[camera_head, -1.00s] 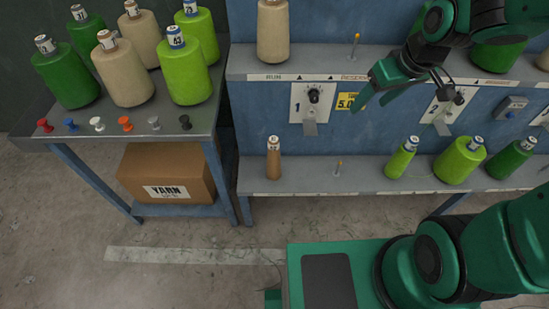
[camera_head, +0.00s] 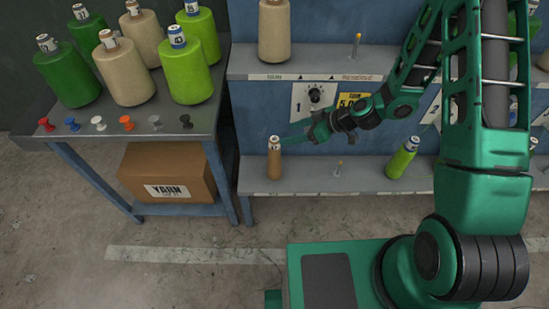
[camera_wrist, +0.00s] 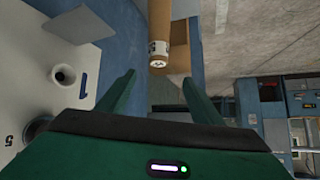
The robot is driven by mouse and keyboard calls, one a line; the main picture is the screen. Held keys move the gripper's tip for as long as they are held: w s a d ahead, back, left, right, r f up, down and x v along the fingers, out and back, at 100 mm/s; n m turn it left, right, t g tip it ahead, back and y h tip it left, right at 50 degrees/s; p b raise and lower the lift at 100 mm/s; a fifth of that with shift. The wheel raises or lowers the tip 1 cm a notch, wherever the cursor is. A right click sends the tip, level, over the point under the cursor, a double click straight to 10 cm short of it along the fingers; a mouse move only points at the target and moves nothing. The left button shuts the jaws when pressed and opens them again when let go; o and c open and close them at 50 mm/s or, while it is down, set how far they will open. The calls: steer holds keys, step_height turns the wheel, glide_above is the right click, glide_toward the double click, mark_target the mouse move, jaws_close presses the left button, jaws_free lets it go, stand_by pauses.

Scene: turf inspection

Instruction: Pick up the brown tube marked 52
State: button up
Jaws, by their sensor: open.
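A slim brown tube (camera_head: 274,163) with a pale label band near its top stands upright on the lower shelf, at its left end. The number on it is too small to read. In the wrist view the brown tube (camera_wrist: 160,22) shows at the top centre, its labelled end towards me and its other end cut off by the frame. My gripper (camera_head: 290,137) is just right of the tube's top in the head view. In the wrist view my gripper (camera_wrist: 159,77) is open, with nothing between its fingers, and the tube lies beyond the fingertips, roughly in line with the gap.
Above are a beige cone (camera_head: 273,30) and a panel with a knob (camera_head: 315,94). A table (camera_head: 125,136) with several cones stands left.

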mark_target(274, 158)
step_height(274, 158, down, 13)
steer(key=a+m+t, duration=0.1)
steer(key=t, duration=0.2)
steer(key=x, duration=1)
steer(key=shift+a+r, duration=0.15)
steer(key=shift+a, duration=0.4)
steer(key=c, duration=1.1)
